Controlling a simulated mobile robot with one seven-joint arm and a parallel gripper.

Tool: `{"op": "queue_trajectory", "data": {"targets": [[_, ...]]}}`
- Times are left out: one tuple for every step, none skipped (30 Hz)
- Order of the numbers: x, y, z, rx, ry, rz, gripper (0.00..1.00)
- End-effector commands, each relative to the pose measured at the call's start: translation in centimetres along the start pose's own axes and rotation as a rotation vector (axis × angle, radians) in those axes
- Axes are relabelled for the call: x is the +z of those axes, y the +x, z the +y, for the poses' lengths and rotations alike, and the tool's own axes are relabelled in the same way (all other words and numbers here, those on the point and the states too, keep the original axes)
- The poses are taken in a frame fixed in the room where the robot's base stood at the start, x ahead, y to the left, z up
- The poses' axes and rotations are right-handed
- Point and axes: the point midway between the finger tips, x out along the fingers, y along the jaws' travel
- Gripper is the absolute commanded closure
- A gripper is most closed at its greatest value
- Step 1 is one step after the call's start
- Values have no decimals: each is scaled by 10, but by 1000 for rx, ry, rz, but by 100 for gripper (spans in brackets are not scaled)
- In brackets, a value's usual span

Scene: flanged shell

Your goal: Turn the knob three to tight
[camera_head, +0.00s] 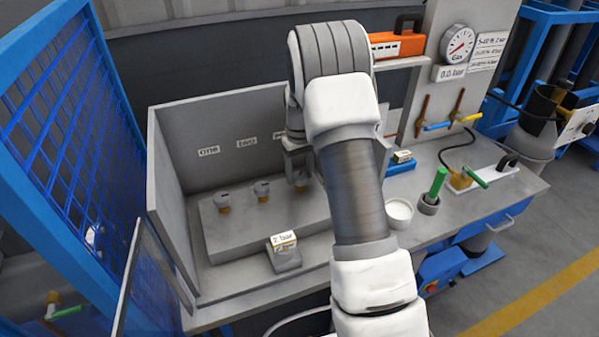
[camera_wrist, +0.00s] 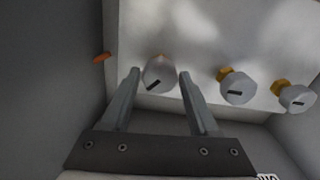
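Three grey knobs with brass-coloured stems sit in a row on a grey block. The far-left knob (camera_head: 223,201) and the middle knob (camera_head: 262,190) are clear in the head view. Knob three (camera_head: 300,181) is at the right, partly hidden by my arm. In the wrist view the order is reversed, with knob three (camera_wrist: 159,73) at the left, then the middle knob (camera_wrist: 237,87) and knob one (camera_wrist: 297,97). Each shows a slanted black mark. My gripper (camera_wrist: 159,74) is open, its fingers on either side of knob three with narrow gaps visible.
Grey walls enclose the block at the back and left. A "2 bar" labelled block (camera_head: 285,252) stands in front of it. A white cup (camera_head: 398,211) and a green-handled tool in a holder (camera_head: 430,204) stand to the right. A gauge (camera_head: 457,43) hangs above.

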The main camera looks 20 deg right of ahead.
Motion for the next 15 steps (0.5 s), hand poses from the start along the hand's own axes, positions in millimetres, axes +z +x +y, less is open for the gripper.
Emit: {"op": "queue_trajectory", "data": {"targets": [[0, 0, 0, 0, 0, 0, 49], [0, 0, 0, 0, 0, 0, 55], [0, 0, 0, 0, 0, 0, 62], [0, 0, 0, 0, 0, 0, 67], [0, 0, 0, 0, 0, 0, 73], [0, 0, 0, 0, 0, 0, 80], [0, 0, 0, 0, 0, 0, 85], [0, 0, 0, 0, 0, 0, 91], [0, 0, 0, 0, 0, 0, 98], [0, 0, 0, 0, 0, 0, 100], [0, 0, 0, 0, 0, 0, 100], [0, -1, 0, 0, 1, 1, 100], [0, -1, 0, 0, 2, 1, 100], [0, -1, 0, 0, 4, 0, 100], [0, -1, 0, 0, 8, 1, 100]]}}
